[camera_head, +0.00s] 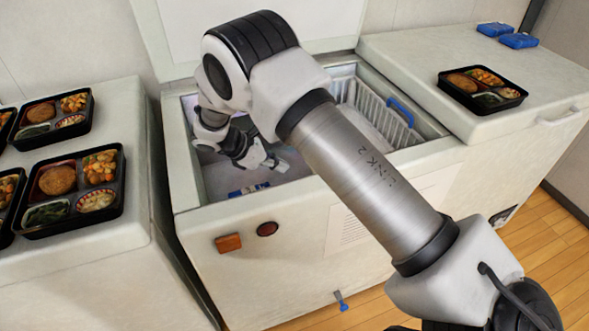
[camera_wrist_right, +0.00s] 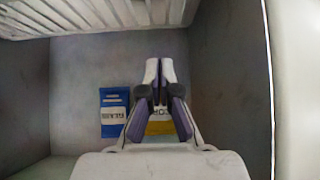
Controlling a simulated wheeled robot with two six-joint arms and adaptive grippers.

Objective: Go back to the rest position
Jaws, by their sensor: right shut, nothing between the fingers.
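My right arm reaches across the head view into an open chest freezer (camera_head: 185,165). My right gripper (camera_head: 283,166) is inside the freezer's left part, pointing down into it, shut and empty. In the right wrist view its fingertips (camera_wrist_right: 160,62) are together above the freezer floor (camera_wrist_right: 80,65). A blue packet (camera_wrist_right: 113,112) lies flat on the floor left of the fingers. A yellow and white item (camera_wrist_right: 160,128) lies behind the fingers and is partly hidden by them. My left gripper is not in view.
A white wire basket (camera_head: 365,100) with a blue handle (camera_head: 400,112) hangs in the freezer's right part. The freezer walls stand close around my gripper. Bento trays (camera_head: 68,222) rest on the left counter (camera_head: 120,250); another tray (camera_head: 483,106) and blue packs (camera_head: 518,41) are on the right.

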